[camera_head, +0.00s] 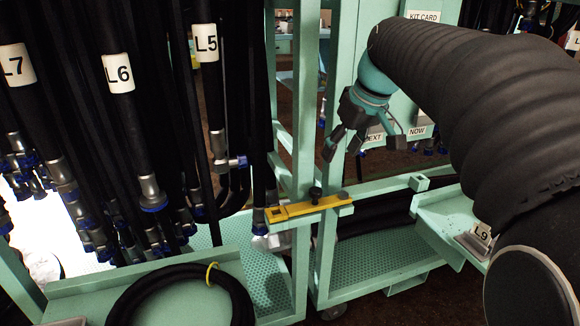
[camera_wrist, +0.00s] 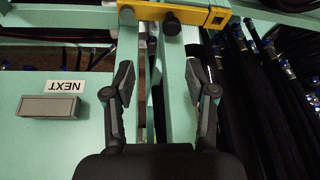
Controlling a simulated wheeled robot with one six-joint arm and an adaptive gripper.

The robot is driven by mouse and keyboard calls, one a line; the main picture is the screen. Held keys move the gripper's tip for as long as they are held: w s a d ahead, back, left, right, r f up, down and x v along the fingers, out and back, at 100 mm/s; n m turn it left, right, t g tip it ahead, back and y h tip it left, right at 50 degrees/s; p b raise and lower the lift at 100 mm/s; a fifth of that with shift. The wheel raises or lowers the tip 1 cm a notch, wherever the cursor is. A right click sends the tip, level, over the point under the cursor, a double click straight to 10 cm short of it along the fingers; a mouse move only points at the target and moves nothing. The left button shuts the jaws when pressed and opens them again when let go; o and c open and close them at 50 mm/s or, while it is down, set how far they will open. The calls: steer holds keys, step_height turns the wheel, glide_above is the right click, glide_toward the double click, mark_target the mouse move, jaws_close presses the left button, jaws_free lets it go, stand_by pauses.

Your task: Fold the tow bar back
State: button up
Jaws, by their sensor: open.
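The tow bar (camera_head: 300,208) is a yellow flat bar with a black knob (camera_head: 315,193). It lies level across the gap between two green cart frames, on green brackets.
Black hoses labelled L5 (camera_head: 206,43), L6 (camera_head: 118,73) and L7 hang on the left cart. A coiled hose (camera_head: 180,290) lies in its front tray. Green upright posts (camera_head: 304,95) stand close to my gripper. A panel with a NEXT label (camera_wrist: 63,86) is at left in the wrist view.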

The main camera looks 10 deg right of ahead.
mark_target(316, 190)
steer(key=w+a+f+n, duration=0.1)
steer(key=f, duration=0.2)
steer(key=w+a+f, duration=0.1)
steer(key=f, duration=0.3)
steer(key=w+a+f+n, duration=0.1)
steer(key=f, duration=0.3)
steer(key=shift+w+a+f+n+b, duration=0.1)
steer(key=shift+w+a+n+b, duration=0.2)
steer(key=shift+a+b, duration=0.1)
jaws_close()
